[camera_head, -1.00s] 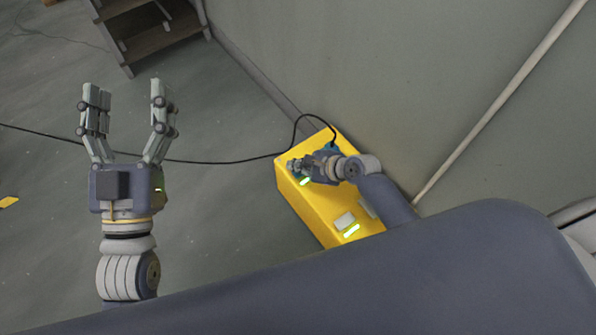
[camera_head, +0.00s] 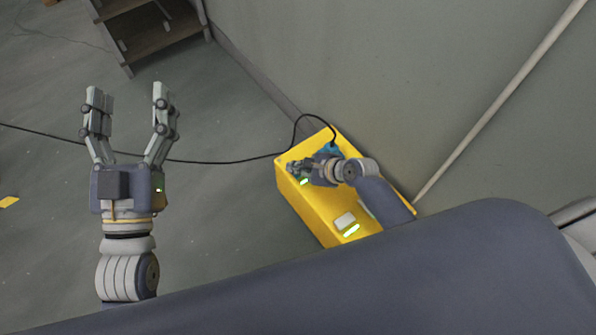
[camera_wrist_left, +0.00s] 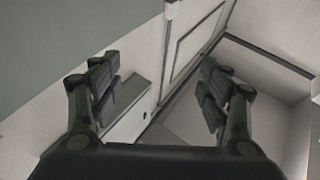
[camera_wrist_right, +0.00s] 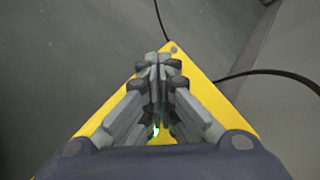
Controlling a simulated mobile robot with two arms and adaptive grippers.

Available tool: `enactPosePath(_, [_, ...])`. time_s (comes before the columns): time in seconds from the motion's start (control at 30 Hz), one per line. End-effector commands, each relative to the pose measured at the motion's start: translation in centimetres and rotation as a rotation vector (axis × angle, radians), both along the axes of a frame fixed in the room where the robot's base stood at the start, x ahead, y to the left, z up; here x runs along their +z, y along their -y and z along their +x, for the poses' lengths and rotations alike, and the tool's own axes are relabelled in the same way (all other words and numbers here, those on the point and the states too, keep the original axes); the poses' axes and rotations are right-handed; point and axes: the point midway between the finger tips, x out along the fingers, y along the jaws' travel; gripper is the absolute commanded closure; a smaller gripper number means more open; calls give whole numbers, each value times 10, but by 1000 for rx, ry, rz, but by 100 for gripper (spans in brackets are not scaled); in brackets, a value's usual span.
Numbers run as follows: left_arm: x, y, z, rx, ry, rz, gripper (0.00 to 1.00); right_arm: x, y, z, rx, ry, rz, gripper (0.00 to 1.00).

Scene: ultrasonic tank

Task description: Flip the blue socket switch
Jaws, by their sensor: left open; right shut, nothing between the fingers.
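A yellow box (camera_head: 325,215) stands on the floor against the wall. A blue socket (camera_head: 328,148) shows at its far end, with a black cable running into it; most of it is hidden behind my right gripper. My right gripper (camera_head: 293,168) is shut and empty, over the far part of the box top. In the right wrist view its closed fingers (camera_wrist_right: 158,62) cover the middle of the yellow box (camera_wrist_right: 215,97), and I cannot see the switch. A green light (camera_head: 304,181) glows beside the gripper. My left gripper (camera_head: 128,100) is open and empty, raised at the left.
A white switch (camera_head: 345,221) and a green light (camera_head: 351,231) sit on the near end of the box. A black cable (camera_head: 225,161) crosses the floor. A shelf (camera_head: 150,35) stands at the back left. A pipe (camera_head: 500,100) runs along the wall.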

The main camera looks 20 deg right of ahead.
Motion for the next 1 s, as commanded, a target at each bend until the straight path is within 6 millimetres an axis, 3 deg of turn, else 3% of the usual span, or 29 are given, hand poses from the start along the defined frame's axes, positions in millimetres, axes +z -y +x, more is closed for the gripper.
enactPosePath(0.57, [4,2,0,-4,10,-3,30,-1,0,0,0,0,-1,100])
enactPosePath(1.0, [-23,-2,9,10,-129,37,30,3,1,0,-1,0,1,100])
